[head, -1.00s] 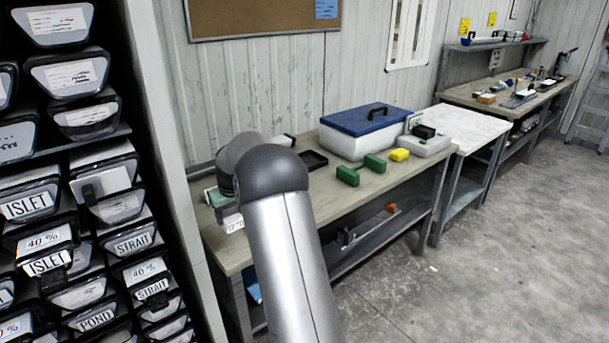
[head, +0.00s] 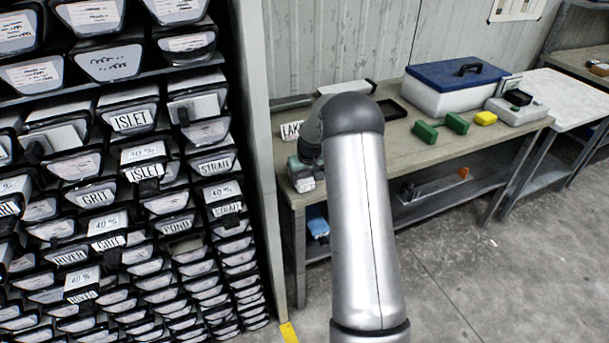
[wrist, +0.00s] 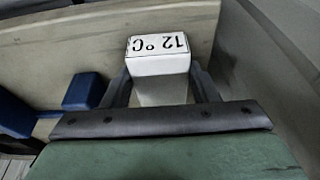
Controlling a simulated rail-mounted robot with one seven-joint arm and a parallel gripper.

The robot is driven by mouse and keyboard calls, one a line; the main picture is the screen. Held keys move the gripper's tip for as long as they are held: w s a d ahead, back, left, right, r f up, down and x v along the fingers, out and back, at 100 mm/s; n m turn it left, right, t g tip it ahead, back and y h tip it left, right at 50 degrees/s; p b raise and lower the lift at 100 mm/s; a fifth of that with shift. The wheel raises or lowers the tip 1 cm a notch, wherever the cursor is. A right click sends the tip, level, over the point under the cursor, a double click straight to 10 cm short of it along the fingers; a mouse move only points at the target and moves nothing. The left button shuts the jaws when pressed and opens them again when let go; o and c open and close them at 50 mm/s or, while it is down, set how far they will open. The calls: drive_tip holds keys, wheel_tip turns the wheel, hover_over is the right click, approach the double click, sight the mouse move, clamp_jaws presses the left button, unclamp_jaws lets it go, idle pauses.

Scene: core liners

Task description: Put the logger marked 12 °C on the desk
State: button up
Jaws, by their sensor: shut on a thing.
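My gripper (wrist: 160,82) is shut on the logger (wrist: 160,62), a small white block whose face reads 12 °C, upside down in the wrist view. In the head view my gripper (head: 303,178) is at the left end of the desk (head: 425,152), near its front edge. My arm hides part of the desk there. The desk is a long beige-topped bench on grey legs. The wrist view shows a pale beige surface (wrist: 60,48) behind the logger. I cannot tell whether the logger touches the desk.
A rack of labelled drawers (head: 130,120) fills the left. Blue things (wrist: 85,90) show at left in the wrist view.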

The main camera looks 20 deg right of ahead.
drive_tip(key=shift+f, duration=0.2)
drive_tip(key=o, duration=1.1)
drive_tip(key=shift+r, duration=0.1)
drive_tip(key=shift+r, duration=0.1)
drive_tip(key=b+v, duration=0.2)
drive_tip(key=v, duration=0.9)
drive_tip(key=s+a+r, duration=0.5)
drive_tip(key=s+a, duration=0.3)
drive_tip(key=s, duration=0.1)
drive_tip(key=s+a, duration=0.4)
drive_tip(key=s, duration=0.5)
drive_tip(key=s+a+g, duration=0.1)
drive_tip(key=s+a, duration=0.2)
drive_tip(key=s, duration=0.7)
drive_tip(key=s+a+f+g, duration=0.1)
drive_tip(key=s+a, duration=0.3)
drive_tip(key=s, duration=0.5)
drive_tip(key=shift+s+a+f, duration=0.1)
drive_tip(key=shift+s+a, duration=0.25)
